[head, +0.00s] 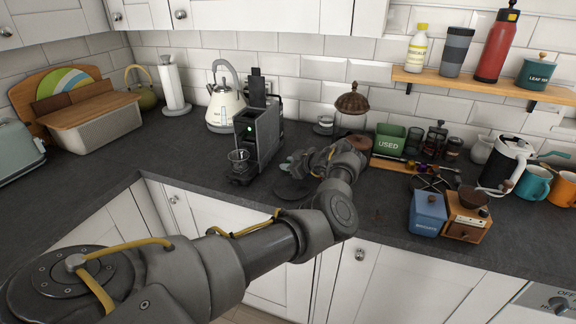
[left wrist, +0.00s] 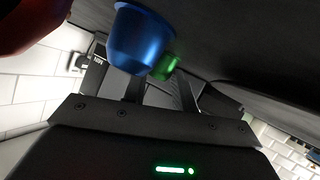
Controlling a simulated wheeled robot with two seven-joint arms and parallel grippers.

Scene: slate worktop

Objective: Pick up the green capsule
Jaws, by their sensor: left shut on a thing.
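The green capsule (left wrist: 167,67) shows in the left wrist view between the fingertips of my left gripper (left wrist: 160,82), partly hidden behind a larger-looking blue capsule (left wrist: 138,42). The gripper is shut on the green capsule. The blue capsule is nearer the wrist camera and covers part of one finger. In the head view, my left gripper (head: 308,164) is low over the worktop, just right of the coffee machine (head: 259,138). The capsule in its jaws is too small and covered to tell there. My right gripper is not in view.
A rounded red thing (left wrist: 28,22) is close to the wrist camera. A dark round base (head: 293,190) lies under the gripper. A glass cup (head: 239,160) is on the coffee machine. A green "USED" bin (head: 389,140) stands to the right.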

